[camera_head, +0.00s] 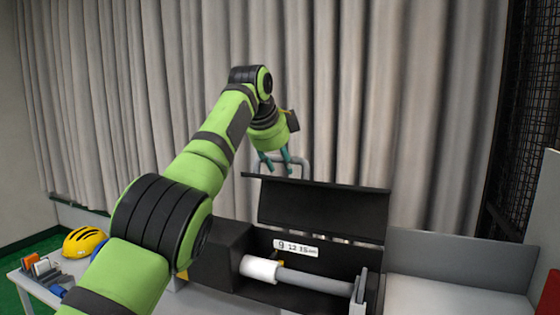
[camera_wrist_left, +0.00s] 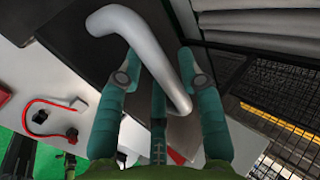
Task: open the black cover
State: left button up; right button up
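The black cover (camera_head: 322,212) stands raised, tilted up behind the black housing, whose inside shows a light-coloured cylinder on a grey rod (camera_head: 312,279). A grey bent handle (camera_head: 302,168) rises from the cover's top edge; it is large in the left wrist view (camera_wrist_left: 150,60). My left gripper (camera_head: 275,166) is at the left part of this handle. Its teal fingers (camera_wrist_left: 160,65) are spread apart, with the handle running between them. I cannot tell whether they touch it. My right gripper is not in view.
A yellow helmet (camera_head: 84,242) and small items stand on a white table (camera_head: 45,290) at the left. A grey curtain (camera_head: 360,100) hangs behind. A grey panel (camera_head: 460,259) and a dark mesh (camera_head: 530,120) are at the right.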

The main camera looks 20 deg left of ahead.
pick_arm(q)
jog(key=v, duration=1.2)
dwell(0.6)
